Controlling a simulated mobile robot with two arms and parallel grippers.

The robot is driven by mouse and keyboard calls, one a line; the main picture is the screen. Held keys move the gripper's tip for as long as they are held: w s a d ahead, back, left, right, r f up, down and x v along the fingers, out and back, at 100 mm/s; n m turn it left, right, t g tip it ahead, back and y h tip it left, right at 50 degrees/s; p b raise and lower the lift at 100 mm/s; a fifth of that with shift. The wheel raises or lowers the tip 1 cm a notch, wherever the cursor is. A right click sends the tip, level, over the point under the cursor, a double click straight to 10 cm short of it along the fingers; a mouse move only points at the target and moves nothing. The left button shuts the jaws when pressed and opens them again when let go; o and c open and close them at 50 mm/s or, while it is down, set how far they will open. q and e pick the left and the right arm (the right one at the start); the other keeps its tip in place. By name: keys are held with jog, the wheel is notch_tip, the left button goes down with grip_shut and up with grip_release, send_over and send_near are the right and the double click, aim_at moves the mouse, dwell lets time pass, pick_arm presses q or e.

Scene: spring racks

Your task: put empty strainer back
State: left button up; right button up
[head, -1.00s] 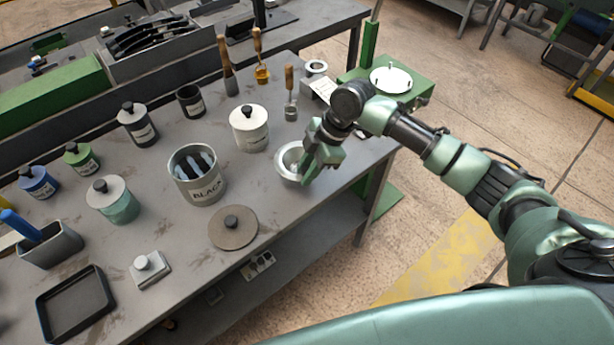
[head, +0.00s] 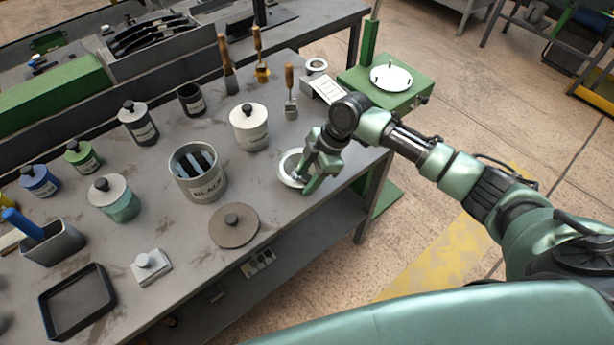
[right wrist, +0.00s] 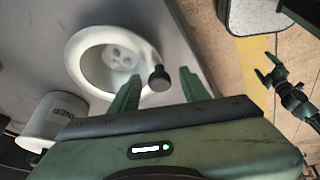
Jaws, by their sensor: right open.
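The strainer (head: 290,168) is a white round bowl with a wide rim, at the right edge of the workbench. In the right wrist view it (right wrist: 83,62) shows small holes in its bottom, and I see no springs in it. A dark knob (right wrist: 160,78) shows at its rim. My right gripper (right wrist: 158,92) is open, with the knob between its fingers. In the head view my right gripper (head: 313,172) is at the strainer's right side and hides part of it. My left gripper (right wrist: 268,70) shows small at the right of the wrist view, its fingers apart.
A grey pot marked BLACK (head: 198,175) holds dark bars. A white lidded pot (head: 249,128) and a round brown lid (head: 233,226) stand near the strainer. Brushes (head: 291,92) and a small ring (head: 317,66) are behind. A green stand (head: 390,82) is at the back right.

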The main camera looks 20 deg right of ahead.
jog(key=b+v, duration=0.2)
jog(key=v, duration=1)
jog(key=shift+a, duration=0.1)
